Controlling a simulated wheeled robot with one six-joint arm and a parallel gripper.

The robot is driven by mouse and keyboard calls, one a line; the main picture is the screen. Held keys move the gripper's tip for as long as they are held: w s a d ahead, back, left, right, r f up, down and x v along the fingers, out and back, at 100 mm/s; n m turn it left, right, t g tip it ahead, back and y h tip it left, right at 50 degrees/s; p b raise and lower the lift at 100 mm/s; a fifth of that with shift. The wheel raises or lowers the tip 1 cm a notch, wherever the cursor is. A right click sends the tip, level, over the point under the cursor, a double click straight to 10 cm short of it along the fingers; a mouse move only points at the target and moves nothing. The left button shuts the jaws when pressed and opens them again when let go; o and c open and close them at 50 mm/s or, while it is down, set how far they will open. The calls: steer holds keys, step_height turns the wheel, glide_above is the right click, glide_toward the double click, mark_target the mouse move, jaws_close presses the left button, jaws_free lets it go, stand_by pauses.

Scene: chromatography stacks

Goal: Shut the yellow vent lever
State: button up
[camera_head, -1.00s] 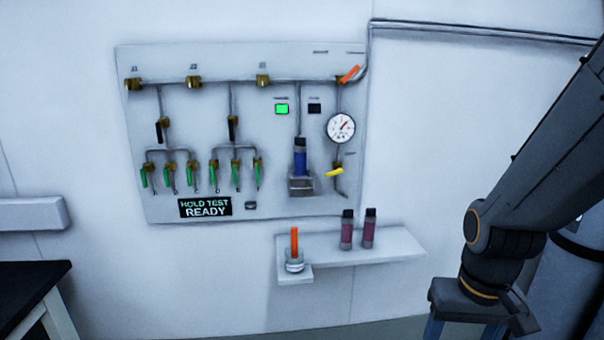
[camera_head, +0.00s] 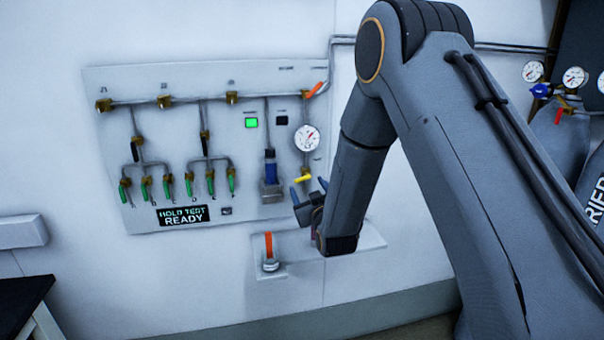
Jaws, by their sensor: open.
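The yellow vent lever (camera_head: 303,179) sits on a brass valve below the round gauge (camera_head: 307,138), at the right side of the wall panel (camera_head: 240,82). It lies nearly level, tilted a little up to the right. My wrist and arm hide the area right of the gripper and most of the shelf's right part.
An orange lever (camera_head: 314,90) is at the panel's top right. A blue cartridge (camera_head: 270,168) stands left of my gripper. Green levers (camera_head: 167,187) hang at left. The shelf (camera_head: 375,236) below carries an orange-topped item (camera_head: 269,251). Gas cylinders (camera_head: 565,130) stand at far right.

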mark_target(303, 178)
steer(key=shift+p+x, duration=1.15)
steer(key=shift+x, duration=2.75)
steer(key=shift+r, duration=0.15)
steer(key=c, duration=1.1)
steer(key=shift+o, duration=0.2)
steer(key=m+b, duration=0.2)
steer(key=shift+b, duration=0.3)
steer(key=shift+r+m+b, duration=0.3)
steer(key=shift+m+b, duration=0.2)
steer(key=shift+m, duration=0.3)
steer(key=o, duration=1.1)
steer(key=shift+c, duration=0.2)
